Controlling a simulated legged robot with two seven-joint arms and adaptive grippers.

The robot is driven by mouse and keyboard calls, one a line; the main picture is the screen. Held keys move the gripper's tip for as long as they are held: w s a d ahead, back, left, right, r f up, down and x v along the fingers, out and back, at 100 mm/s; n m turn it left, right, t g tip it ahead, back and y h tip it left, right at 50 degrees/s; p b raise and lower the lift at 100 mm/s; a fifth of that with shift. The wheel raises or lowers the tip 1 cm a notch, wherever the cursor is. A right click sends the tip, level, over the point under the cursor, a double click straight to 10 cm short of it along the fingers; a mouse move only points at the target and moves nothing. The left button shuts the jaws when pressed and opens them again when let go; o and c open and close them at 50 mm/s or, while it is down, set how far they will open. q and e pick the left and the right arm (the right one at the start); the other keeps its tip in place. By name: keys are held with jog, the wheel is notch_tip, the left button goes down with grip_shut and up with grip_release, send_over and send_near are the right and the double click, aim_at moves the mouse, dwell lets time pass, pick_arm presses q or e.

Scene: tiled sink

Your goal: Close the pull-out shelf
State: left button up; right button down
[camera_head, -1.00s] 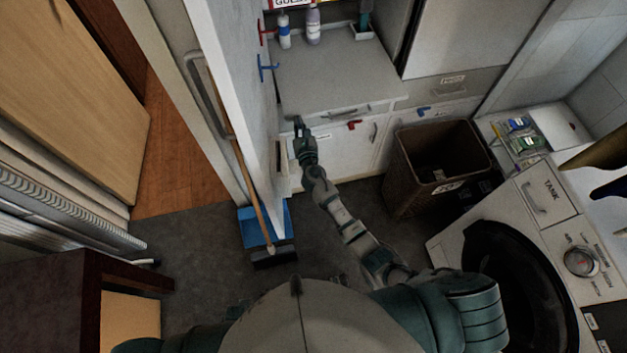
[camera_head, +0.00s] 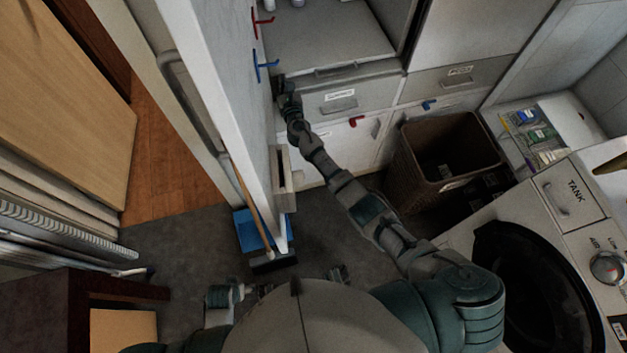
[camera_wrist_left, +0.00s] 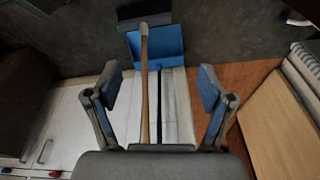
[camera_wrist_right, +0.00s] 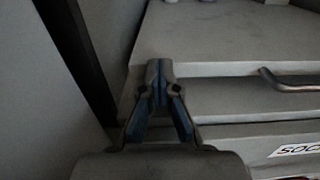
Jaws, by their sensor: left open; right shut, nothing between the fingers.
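The pull-out shelf (camera_head: 330,40) is a grey slab above the drawer fronts, with a metal handle (camera_head: 337,70) on its front edge. Its top and handle also show in the right wrist view (camera_wrist_right: 225,35). My right gripper (camera_head: 280,85) is shut and empty at the left end of the shelf's front. In the right wrist view the closed fingertips (camera_wrist_right: 158,70) are at that edge, left of the handle; contact is hard to tell. My left gripper (camera_wrist_left: 158,90) is open and empty, low over the floor, facing the broom and dustpan.
A white door panel (camera_head: 235,110) with red and blue hooks stands close left of my right gripper. A labelled drawer (camera_head: 345,100) lies below the shelf. A brown basket (camera_head: 415,165) and washing machine (camera_head: 560,210) are right. A blue dustpan (camera_head: 250,235) stands on the floor.

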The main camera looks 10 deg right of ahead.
pick_arm(q)
jog(key=shift+w+r, duration=0.3)
jog(key=shift+r, duration=0.65)
